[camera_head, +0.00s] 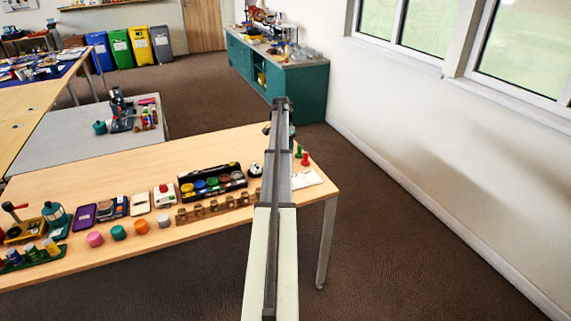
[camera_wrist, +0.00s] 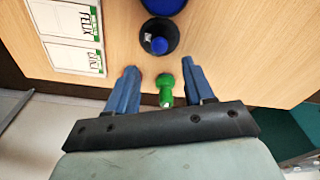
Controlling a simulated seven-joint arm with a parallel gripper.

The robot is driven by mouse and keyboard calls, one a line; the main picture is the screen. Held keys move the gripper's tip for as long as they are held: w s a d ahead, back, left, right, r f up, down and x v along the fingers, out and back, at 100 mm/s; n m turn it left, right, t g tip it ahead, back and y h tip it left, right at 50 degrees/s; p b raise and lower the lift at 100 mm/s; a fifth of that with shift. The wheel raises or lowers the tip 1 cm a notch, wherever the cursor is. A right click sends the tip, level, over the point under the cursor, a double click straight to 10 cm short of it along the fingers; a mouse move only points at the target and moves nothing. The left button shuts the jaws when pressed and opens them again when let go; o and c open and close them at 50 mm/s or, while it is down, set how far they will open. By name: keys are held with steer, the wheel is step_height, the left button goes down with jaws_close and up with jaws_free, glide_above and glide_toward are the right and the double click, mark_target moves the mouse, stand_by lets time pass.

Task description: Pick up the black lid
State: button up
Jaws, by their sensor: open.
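In the wrist view a round black piece with a blue knob-like centre (camera_wrist: 151,31) lies on the wooden table; it looks like the black lid. It is just beyond my fingertips, roughly centred between them. My gripper (camera_wrist: 160,67) is open, with its two blue fingers apart and nothing held. A green peg (camera_wrist: 166,88) shows between the fingers, apart from both; its height relative to them is unclear. In the head view my arm covers this part of the table, and I cannot make out the lid there.
A blue round thing (camera_wrist: 163,4) is beyond the lid. White cards (camera_wrist: 72,40) lie at the left. A black tray of coloured pots (camera_head: 212,182) lies left of my arm.

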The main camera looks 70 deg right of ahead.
steer(key=shift+f, duration=3)
steer(key=shift+c, duration=0.3)
jaws_close()
